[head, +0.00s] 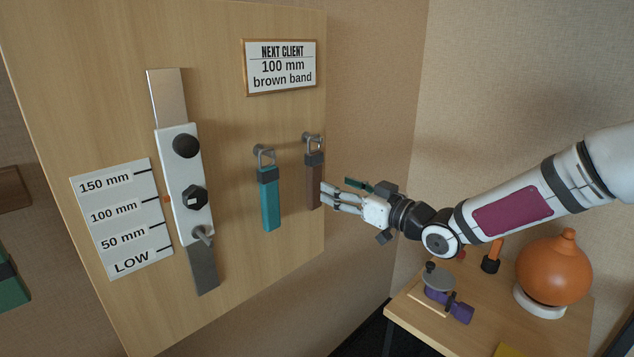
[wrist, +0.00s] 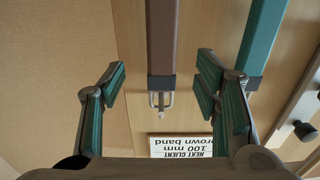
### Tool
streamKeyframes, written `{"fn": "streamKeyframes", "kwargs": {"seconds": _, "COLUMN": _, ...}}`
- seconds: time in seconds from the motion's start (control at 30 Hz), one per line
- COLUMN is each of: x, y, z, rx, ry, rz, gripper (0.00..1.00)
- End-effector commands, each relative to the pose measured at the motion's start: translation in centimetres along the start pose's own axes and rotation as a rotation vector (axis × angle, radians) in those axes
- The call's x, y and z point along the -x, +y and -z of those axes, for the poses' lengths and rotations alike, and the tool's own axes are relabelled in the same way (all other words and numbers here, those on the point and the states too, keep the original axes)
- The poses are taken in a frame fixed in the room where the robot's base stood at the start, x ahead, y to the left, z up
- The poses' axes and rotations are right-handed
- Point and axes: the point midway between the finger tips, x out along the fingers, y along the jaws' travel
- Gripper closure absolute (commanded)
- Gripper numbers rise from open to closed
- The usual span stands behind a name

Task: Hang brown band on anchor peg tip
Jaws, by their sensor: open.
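The brown band (head: 314,182) hangs by its metal loop from a wall peg (head: 313,138) at the board's right edge. My gripper (head: 327,197) is open and level with the band's lower part, close to its right side. In the wrist view the brown band (wrist: 162,38) shows between the spread fingers of my gripper (wrist: 161,78), not gripped; I cannot tell whether a finger touches it. A short grey peg (head: 203,235), likely the anchor peg, juts from the bottom of the white carriage (head: 176,165). The carriage's orange pointer (head: 166,199) is near the 100 mm mark.
A teal band (head: 269,198) hangs just left of the brown one and shows in the wrist view (wrist: 264,35). A sign (head: 280,66) is above. A table (head: 400,302) at lower right holds an orange gourd-shaped object (head: 554,270) and small items. The board between teal band and carriage is clear.

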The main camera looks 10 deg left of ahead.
Motion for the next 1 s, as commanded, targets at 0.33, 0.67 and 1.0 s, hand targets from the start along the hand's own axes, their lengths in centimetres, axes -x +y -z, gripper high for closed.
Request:
{"fn": "streamKeyframes", "kwargs": {"seconds": 0.33, "x": -3.0, "y": -0.1, "z": 0.0, "rx": 0.0, "ry": 0.001, "rz": 0.001, "gripper": 0.43}}
{"fn": "streamKeyframes", "kwargs": {"seconds": 0.67, "x": -7.1, "y": -0.1, "z": 0.0, "rx": 0.0, "ry": 0.0, "rz": -0.001, "gripper": 0.43}}
{"fn": "streamKeyframes", "kwargs": {"seconds": 1.0, "x": -7.3, "y": -0.1, "z": 0.0, "rx": 0.0, "ry": -0.001, "rz": -0.001, "gripper": 0.59}}
